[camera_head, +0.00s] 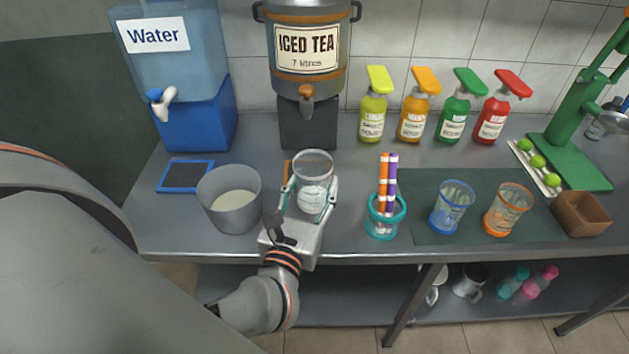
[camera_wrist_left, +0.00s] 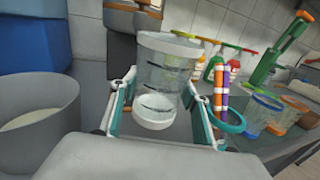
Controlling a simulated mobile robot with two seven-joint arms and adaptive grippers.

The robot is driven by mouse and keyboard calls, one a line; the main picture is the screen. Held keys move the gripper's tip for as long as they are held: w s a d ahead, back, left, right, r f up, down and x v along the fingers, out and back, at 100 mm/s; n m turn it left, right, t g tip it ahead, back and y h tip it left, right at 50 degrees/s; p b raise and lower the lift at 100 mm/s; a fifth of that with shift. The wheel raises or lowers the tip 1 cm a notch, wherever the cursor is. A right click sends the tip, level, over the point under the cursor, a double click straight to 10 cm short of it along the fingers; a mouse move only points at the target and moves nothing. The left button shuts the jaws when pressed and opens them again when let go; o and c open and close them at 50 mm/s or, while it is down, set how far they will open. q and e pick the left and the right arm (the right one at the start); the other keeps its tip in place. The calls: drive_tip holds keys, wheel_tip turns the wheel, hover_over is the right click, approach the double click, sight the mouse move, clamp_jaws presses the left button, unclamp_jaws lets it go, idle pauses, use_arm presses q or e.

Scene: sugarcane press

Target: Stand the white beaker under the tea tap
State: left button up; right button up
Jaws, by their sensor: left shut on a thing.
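The white beaker (camera_head: 313,172) is clear with a white rim and white base. It stands upright between the fingers of my left gripper (camera_head: 310,196), which is shut on it. It also shows in the left wrist view (camera_wrist_left: 165,75), with a teal-edged finger on each side. The iced tea dispenser (camera_head: 308,85) stands behind it, with its brown tea tap (camera_head: 306,92) above a dark stand (camera_head: 308,125). The beaker is in front of the tap, nearer to me, not under it. Whether its base touches the counter is unclear. My right gripper is not in view.
A grey pot (camera_head: 230,210) with pale liquid stands close left of the gripper. A teal holder (camera_head: 385,225) with orange and purple sticks stands to the right. Blue (camera_head: 452,207) and orange (camera_head: 508,209) cups stand farther right. Several pump bottles line the wall.

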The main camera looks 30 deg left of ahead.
sight(307, 210)
use_arm(q)
drive_tip(key=f+y, duration=0.1)
drive_tip(key=f+n+g+y+b, duration=0.1)
drive_tip(key=f+n+b, duration=0.1)
drive_tip(key=f, duration=0.1)
drive_tip(key=shift+s+a+y, duration=0.1)
drive_tip(key=shift+s+y, duration=0.2)
drive_tip(key=shift+y, duration=0.1)
drive_tip(key=shift+s+a+f+n+g+y+b, duration=0.1)
drive_tip(key=shift+s+f+n+g+y+b, duration=0.15)
drive_tip(key=shift+n+g+y+b, duration=0.3)
drive_tip(key=shift+a, duration=0.2)
drive_tip(key=shift+y, duration=0.35)
drive_tip(key=p+x, duration=0.1)
drive_tip(key=x, duration=1.6)
drive_tip(key=shift+w+a, duration=0.25)
drive_tip(key=shift+w, duration=0.05)
wheel_tip(307, 210, down, 3)
drive_tip(key=shift+f, duration=0.1)
drive_tip(key=shift+f+b, duration=0.2)
drive_tip(key=shift+b, duration=0.1)
drive_tip(key=shift+f, duration=0.1)
drive_tip(key=o, duration=0.9)
drive_tip(key=shift+f, duration=0.15)
drive_tip(key=o, duration=0.4)
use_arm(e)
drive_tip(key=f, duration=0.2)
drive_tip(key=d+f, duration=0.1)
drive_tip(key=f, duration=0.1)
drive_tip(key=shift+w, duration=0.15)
